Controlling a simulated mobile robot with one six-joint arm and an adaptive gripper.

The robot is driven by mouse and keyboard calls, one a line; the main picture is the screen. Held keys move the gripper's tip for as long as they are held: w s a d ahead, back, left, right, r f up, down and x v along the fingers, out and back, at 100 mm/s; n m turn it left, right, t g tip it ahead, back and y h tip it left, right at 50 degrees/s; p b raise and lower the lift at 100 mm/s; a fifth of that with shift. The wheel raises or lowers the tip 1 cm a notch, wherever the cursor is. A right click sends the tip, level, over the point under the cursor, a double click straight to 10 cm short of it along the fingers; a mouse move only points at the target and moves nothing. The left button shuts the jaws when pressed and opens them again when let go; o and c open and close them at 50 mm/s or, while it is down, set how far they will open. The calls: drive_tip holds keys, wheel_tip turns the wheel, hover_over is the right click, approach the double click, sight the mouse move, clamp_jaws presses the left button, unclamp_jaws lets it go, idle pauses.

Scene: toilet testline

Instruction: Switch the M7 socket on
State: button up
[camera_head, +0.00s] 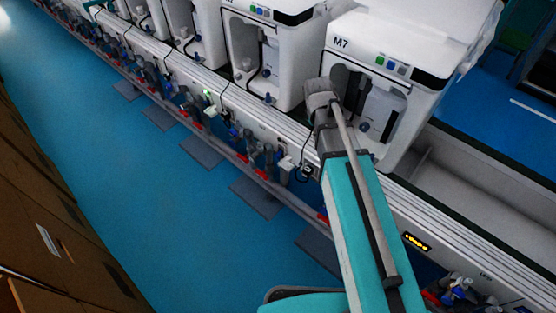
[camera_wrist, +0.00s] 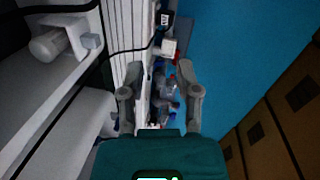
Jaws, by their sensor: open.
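The white machine labelled M7 (camera_head: 341,42) stands at the upper right in the head view, with its front partly covered by my arm. Below it, a white plug or socket piece (camera_head: 287,163) sits on the rail's front face. In the head view the fingertips are not clear.
A long white rail (camera_head: 260,118) carries a row of similar white machines (camera_head: 265,45). Bottles and red-marked pipework (camera_head: 240,157) run below it. Another white block with a green light (camera_head: 209,108) is farther along. Blue floor (camera_head: 180,210) is open in front; brown cabinets (camera_head: 55,215) stand left.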

drive_tip(key=w+a+f+n+t+b, duration=0.1)
drive_tip(key=w+a+f+n+b, duration=0.65)
drive_tip(key=f+b, duration=0.3)
drive_tip(key=n+t+h+b, duration=0.1)
drive_tip(key=n+b, duration=0.6)
drive_tip(key=n, duration=0.2)
hover_over(278, 155)
drive_tip(key=s+a, duration=0.3)
wheel_tip(278, 155, down, 8)
drive_tip(key=shift+d+b, duration=0.15)
drive_tip(key=shift+b, duration=0.2)
drive_tip(key=b+x, duration=1.2)
drive_tip(key=x, duration=0.1)
drive_tip(key=shift+w+d+f, duration=0.1)
drive_tip(key=shift+w+f, duration=0.05)
drive_tip(key=shift+w, duration=0.05)
clamp_jaws()
